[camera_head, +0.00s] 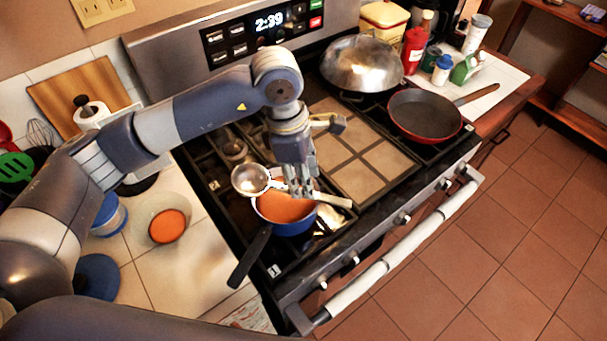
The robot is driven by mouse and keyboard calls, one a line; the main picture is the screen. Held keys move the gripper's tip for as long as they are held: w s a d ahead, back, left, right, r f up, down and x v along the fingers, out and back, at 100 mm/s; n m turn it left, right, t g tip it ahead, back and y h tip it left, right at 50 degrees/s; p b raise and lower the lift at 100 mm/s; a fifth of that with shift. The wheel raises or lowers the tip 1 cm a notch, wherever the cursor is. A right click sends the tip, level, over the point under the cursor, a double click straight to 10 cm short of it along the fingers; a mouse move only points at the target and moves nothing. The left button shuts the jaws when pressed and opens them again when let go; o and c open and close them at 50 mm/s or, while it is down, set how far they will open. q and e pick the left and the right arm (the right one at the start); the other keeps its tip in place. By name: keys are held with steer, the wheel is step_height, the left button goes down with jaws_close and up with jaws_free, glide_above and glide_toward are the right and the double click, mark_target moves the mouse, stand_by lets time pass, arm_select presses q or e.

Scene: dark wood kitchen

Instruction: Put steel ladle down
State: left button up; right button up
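The steel ladle (250,180) is above the blue pot, its round bowl at the pot's left rim and its pale handle end pointing right. My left gripper (301,187) comes down over the pot with its fingers around the ladle's handle and appears shut on it. The blue pot (291,228) holds orange soup (283,206) and stands on the stove's front left burner, its black handle toward the front left. The fingers partly hide the handle and soup. My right gripper is not in view.
On the tiled counter at left are a bowl of orange soup (167,226), a blue-lidded jar (108,215) and a dark blue disc (97,277). The griddle (370,165) is clear. A frying pan (425,115) and a domed steel lid (361,64) occupy the right burners.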

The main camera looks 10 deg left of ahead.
arm_select(q)
steer(key=shift+r+p, duration=0.4)
steer(key=shift+r, duration=0.05)
steer(key=shift+r+p, duration=0.35)
steer(key=shift+p, duration=0.15)
steer(key=shift+w+a+r+b, duration=0.1)
steer(key=shift+a+r+b, duration=0.1)
steer(key=shift+r+b, duration=0.5)
step_height(320, 180, up, 10)
steer(key=a+b, duration=0.1)
steer(key=b, duration=0.1)
steer(key=shift+a, duration=0.3)
steer(key=shift+f, duration=0.1)
